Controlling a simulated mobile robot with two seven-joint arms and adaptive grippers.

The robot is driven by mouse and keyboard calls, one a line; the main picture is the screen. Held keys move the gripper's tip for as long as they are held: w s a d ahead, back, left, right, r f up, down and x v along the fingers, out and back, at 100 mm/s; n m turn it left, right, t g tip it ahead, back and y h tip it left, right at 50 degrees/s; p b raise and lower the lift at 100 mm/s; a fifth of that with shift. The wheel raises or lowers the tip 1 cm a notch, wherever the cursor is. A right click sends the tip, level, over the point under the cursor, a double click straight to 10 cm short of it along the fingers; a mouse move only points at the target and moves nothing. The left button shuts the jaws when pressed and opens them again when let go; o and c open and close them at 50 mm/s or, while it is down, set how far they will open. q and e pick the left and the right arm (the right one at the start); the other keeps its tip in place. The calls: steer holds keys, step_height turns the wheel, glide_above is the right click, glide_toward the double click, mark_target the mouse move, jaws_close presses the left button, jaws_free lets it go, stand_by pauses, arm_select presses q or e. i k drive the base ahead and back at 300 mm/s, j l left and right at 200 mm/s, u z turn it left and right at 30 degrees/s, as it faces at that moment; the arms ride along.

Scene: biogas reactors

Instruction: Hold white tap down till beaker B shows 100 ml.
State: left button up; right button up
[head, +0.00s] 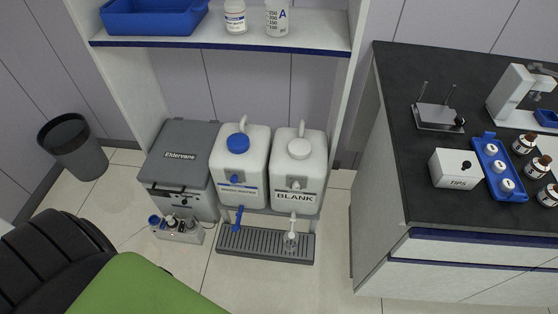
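The white tap (293,222) hangs below the white container marked BLANK (298,168), which has a white cap. A small clear beaker (290,241) seems to stand on the grey drip grate (262,243) right under the white tap. Its letter and fill level are too small to read, so I cannot confirm it is beaker B. A blue tap (238,217) hangs to the left, below the blue-capped container (239,165). Neither of my grippers is in view.
A grey box marked Eldervane (183,153) stands left of the containers. A dark-topped bench (400,150) stands right. Green and black surfaces fill the lower left.

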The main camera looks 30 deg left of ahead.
mark_target(291, 235)
steer(key=u, duration=0.7)
